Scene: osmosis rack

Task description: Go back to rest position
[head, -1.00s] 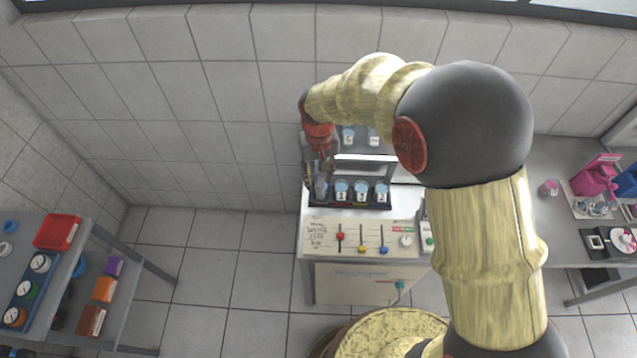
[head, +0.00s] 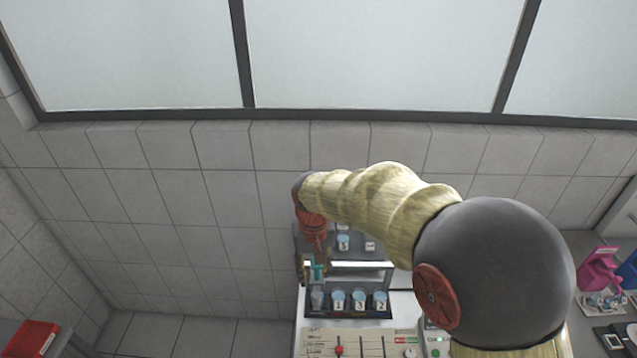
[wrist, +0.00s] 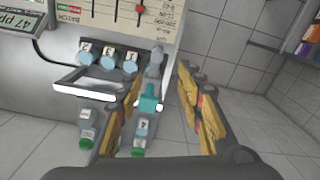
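My gripper (head: 317,268) hangs at the left end of the rack (head: 350,314) in the head view. In the wrist view my gripper (wrist: 164,82) has its two yellow fingers well apart. A teal part (wrist: 150,103) shows between them, with no visible finger contact on both sides. A cup labelled 4 (wrist: 141,128) is near the left finger. The rack's front row holds a clear grey-topped piece (head: 317,298) and blue-topped cups labelled 1 (head: 339,302), 3 (head: 359,300) and 2 (head: 380,300).
Two more cups (head: 343,242) stand on the upper shelf. A white panel with sliders (head: 360,342) is below the rack. A tiled wall (head: 150,220) rises behind. A red box (head: 34,338) is at lower left, pink equipment (head: 600,270) at right. Floor left of the rack is clear.

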